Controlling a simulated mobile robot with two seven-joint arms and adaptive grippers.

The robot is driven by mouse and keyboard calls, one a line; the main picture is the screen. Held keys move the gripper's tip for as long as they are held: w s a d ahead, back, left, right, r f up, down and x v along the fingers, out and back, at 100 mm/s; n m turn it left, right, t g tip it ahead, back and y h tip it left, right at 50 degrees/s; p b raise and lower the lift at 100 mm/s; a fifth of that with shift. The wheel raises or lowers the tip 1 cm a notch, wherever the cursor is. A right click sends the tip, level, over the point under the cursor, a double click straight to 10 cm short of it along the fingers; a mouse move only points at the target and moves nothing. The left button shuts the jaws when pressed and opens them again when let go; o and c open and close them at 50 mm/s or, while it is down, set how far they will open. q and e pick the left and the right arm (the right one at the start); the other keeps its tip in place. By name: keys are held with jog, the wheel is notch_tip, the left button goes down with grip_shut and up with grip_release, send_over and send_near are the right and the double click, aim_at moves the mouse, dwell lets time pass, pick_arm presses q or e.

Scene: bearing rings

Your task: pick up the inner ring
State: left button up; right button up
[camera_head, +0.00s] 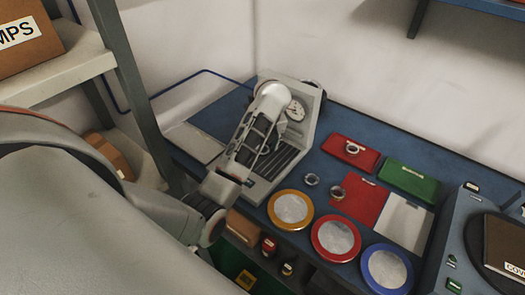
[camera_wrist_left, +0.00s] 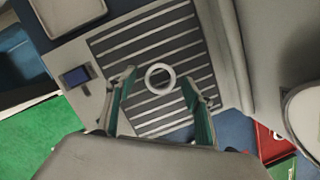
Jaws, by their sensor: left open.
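A pale metal ring (camera_wrist_left: 160,77), which I take to be the inner ring, lies on the dark grooved plate (camera_wrist_left: 113,47) of the grey machine. In the left wrist view, my left gripper (camera_wrist_left: 158,80) is open, with one finger on each side of the ring and a gap at both sides. The fingers do not touch the ring; their height above the plate is hard to tell. In the head view my left arm reaches over the machine (camera_head: 302,128) and hides the ring. My right gripper is not in view.
Small rings (camera_head: 312,179) lie on the blue bench right of the machine, and one rests on a red box (camera_head: 364,157). Yellow, red (camera_head: 316,240) and blue rimmed dishes line the front. A green box (camera_head: 410,183) stands behind. A shelf post (camera_head: 128,75) is close to my left arm.

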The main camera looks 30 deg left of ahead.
pick_arm(q)
jog(key=c, duration=1.3)
